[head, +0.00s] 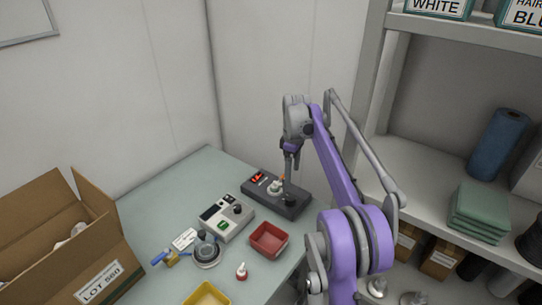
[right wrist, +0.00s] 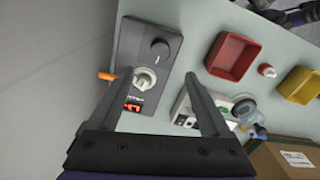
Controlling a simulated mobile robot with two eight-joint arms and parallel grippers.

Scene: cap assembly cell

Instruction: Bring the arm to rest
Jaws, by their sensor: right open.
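My right arm comes down over the table with its right gripper (head: 290,178) above a dark box with a red display (head: 293,209). In the right wrist view the two fingers of the right gripper (right wrist: 158,77) are spread apart with nothing held between them. The dark box (right wrist: 132,45) lies beyond the fingertips, with a white round piece (right wrist: 145,79) and a black knob on its top. I cannot tell whether the fingers touch anything. My left gripper is not in view.
A grey device with a green button (head: 223,225), a red tray (head: 269,239), a yellow tray (head: 207,294) and a red-tipped bottle (head: 241,271) stand on the table. An open cardboard box (head: 110,258) is at left. Shelves (head: 415,160) rise close on the right.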

